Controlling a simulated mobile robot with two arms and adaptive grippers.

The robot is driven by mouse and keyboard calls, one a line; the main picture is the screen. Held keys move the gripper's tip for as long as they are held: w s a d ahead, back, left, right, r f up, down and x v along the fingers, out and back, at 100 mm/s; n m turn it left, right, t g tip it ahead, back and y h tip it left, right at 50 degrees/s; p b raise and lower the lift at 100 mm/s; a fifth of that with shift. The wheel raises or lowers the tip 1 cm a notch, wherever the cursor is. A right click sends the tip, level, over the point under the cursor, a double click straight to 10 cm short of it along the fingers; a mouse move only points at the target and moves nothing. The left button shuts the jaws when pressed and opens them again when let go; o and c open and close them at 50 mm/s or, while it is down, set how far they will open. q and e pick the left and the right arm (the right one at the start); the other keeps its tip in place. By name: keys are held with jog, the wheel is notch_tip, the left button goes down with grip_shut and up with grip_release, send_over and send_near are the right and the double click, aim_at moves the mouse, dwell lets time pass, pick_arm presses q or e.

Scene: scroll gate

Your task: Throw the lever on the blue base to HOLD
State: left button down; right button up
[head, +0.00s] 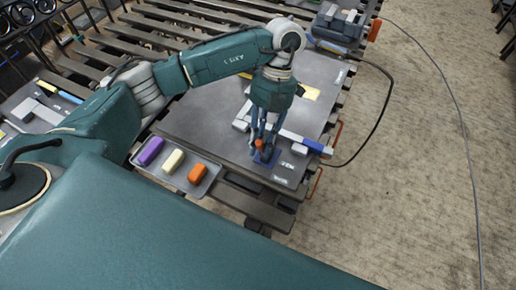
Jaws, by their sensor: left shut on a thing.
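The blue base (274,157) sits near the front right part of the grey table panel. Its lever has an orange tip (259,144), partly hidden by my fingers. My left gripper (262,151) reaches down from above and is shut on the lever at the base. Small white lettering (287,166) is on the panel just right of and below the base; it is too small to read surely. I cannot tell exactly which way the lever leans. My right gripper is not in view.
A grey tray (209,179) holds a purple block (151,151), a cream block (173,160) and an orange block (198,173), left of the base. A blue-and-white bar (306,142) lies close behind the base. A black cable (386,97) loops off the table's right side.

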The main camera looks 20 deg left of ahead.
pick_arm(q)
jog(key=shift+w+r+g, duration=0.25)
jog(key=shift+w+g, duration=0.2)
jog(key=shift+g, duration=0.05)
jog(key=shift+w+g+p, duration=0.4)
jog(key=shift+g+p, duration=0.05)
jog(key=shift+g, duration=0.15)
